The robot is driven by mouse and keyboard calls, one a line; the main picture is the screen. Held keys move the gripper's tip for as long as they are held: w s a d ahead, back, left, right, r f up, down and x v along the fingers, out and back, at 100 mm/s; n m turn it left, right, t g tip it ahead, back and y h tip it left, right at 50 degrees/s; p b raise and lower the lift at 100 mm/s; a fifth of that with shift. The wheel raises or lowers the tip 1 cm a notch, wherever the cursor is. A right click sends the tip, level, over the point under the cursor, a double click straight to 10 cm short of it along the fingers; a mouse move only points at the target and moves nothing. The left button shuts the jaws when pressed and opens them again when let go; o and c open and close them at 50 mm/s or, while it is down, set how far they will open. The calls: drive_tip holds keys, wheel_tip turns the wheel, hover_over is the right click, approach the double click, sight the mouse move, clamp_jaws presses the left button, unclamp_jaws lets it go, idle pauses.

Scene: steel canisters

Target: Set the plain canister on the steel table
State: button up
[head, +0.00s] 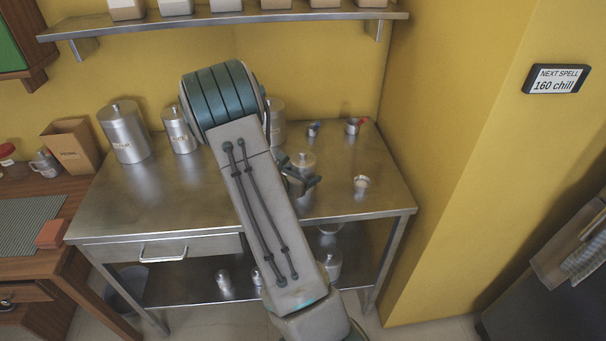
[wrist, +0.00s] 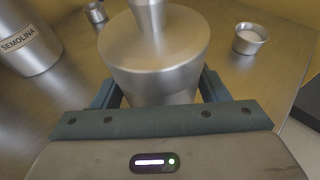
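The plain canister (wrist: 155,52) is steel with a knobbed lid, and no label shows on the side in view. In the wrist view it stands upright between the two fingers of my gripper (wrist: 160,92), which lie close against its sides with no clear gap. In the head view the canister (head: 304,160) is partly behind my gripper (head: 299,178), over the right part of the steel table (head: 340,200). Its base is hidden, so I cannot tell whether it touches the top.
A canister labelled semolina (wrist: 28,42) stands left of my gripper in the wrist view. Labelled canisters (head: 125,132) stand at the table's back left. A small cup (head: 361,184) is to the right, and small measuring cups (head: 353,126) are behind. A wall shelf (head: 230,17) hangs above.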

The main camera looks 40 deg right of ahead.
drive_tip(key=shift+o, duration=0.9)
